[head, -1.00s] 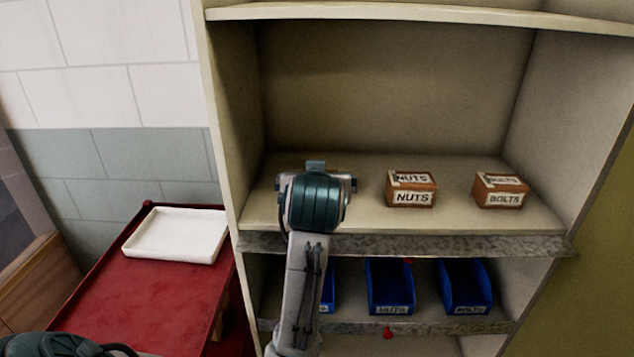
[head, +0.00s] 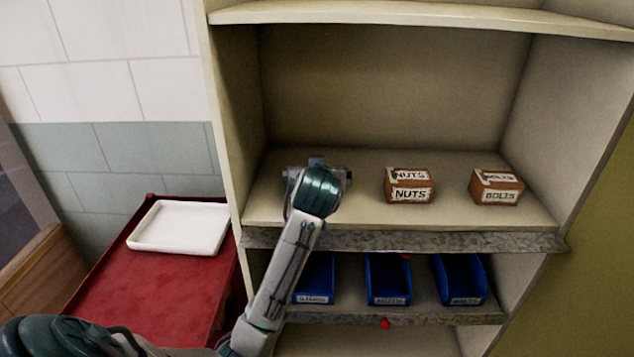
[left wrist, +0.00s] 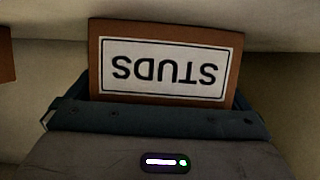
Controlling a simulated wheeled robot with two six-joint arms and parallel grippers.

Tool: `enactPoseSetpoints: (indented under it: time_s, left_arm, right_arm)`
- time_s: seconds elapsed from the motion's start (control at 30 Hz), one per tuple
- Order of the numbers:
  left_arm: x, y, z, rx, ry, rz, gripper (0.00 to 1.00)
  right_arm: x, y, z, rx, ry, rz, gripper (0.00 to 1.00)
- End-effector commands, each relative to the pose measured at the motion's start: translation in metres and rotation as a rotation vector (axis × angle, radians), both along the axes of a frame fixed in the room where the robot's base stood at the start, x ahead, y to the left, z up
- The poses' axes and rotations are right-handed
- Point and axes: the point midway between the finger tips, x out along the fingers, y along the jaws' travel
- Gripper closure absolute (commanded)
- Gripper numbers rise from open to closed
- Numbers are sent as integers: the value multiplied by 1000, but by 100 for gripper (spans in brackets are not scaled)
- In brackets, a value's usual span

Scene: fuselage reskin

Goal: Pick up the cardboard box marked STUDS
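The STUDS box (left wrist: 168,72) is a brown cardboard box with a white label, seen upside down and close in front of my left gripper in the left wrist view. In the head view my left gripper (head: 318,165) is over the left part of the middle shelf, and the arm hides the box there. The dark gripper body (left wrist: 160,120) covers the box's near edge in the wrist view. Its fingertips cannot be made out, so I cannot tell whether they touch the box. My right gripper is not in view.
A NUTS box (head: 410,186) and a BOLTS box (head: 497,187) stand to the right on the same shelf (head: 440,218). Blue bins (head: 388,280) sit on the shelf below. A white tray (head: 180,228) lies on a red surface (head: 150,290) at left. Another shelf (head: 430,14) is overhead.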

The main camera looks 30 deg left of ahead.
Motion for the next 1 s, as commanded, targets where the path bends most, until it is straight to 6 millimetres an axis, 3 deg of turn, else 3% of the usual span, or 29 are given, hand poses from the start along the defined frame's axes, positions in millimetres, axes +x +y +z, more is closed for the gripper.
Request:
enactPoseSetpoints:
  time_s: [0.03,0.27,0.67,0.93,1.0]
  left_arm:
    - [0,0,0,0,0,0,8]
    - [0,0,0,0,0,0,51]
    - [0,0,6,2,-3,0,51]
    - [0,0,35,1,-9,1,51]
    - [-6,-13,35,-5,-7,-3,51]
  right_arm:
    - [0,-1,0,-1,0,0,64]
    - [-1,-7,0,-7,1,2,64]
    - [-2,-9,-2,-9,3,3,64]
    - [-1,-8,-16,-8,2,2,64]
    - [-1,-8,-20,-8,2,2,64]
